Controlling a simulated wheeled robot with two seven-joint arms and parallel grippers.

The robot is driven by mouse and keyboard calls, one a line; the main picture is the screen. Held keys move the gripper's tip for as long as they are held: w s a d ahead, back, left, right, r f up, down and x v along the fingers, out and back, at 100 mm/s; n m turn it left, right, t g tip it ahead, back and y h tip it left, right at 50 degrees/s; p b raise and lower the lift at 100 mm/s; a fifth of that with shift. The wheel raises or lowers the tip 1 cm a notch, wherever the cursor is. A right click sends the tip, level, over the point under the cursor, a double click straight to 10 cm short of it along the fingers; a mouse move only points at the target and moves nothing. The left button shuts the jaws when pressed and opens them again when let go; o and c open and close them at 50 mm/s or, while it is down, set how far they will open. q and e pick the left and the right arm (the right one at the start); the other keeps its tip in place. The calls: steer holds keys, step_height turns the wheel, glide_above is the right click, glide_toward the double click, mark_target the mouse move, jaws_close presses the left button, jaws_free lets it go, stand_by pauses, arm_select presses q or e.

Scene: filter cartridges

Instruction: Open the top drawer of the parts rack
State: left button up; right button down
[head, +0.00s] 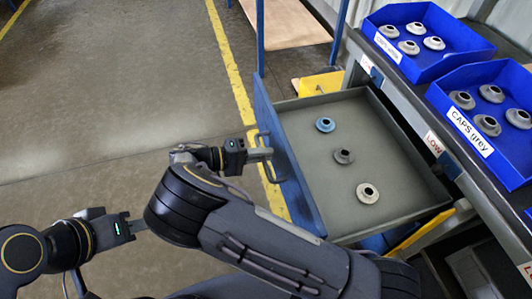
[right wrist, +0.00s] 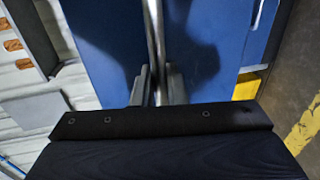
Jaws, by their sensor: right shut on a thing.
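The drawer (head: 405,193) of the parts rack (head: 407,105) stands pulled out, its grey tray showing. It holds a blue cap (head: 325,125), a dark grey cap (head: 344,156) and a pale cap (head: 367,193). My right gripper (head: 262,155) is at the handle (head: 268,172) on the drawer's blue front (head: 287,160). In the right wrist view its fingers (right wrist: 157,85) are shut on the handle bar (right wrist: 154,35). My left gripper (head: 134,227) is away from the rack, over the floor at the lower left; I cannot tell whether it is open.
Two blue bins (head: 428,68) (head: 508,165) of caps stand on the rack top; the nearer is labelled "CAPS grey". A wooden-topped table (head: 285,22) with blue posts stands behind the drawer. The floor (head: 110,90) to the left is clear, with a yellow line (head: 232,62).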

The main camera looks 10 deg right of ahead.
stand_by(0.3)
steer(key=c, duration=1.6)
jaws_free()
steer(key=shift+o, duration=0.2)
steer(key=v, duration=0.7)
steer(key=shift+a+p, duration=0.3)
steer(key=shift+a, duration=0.1)
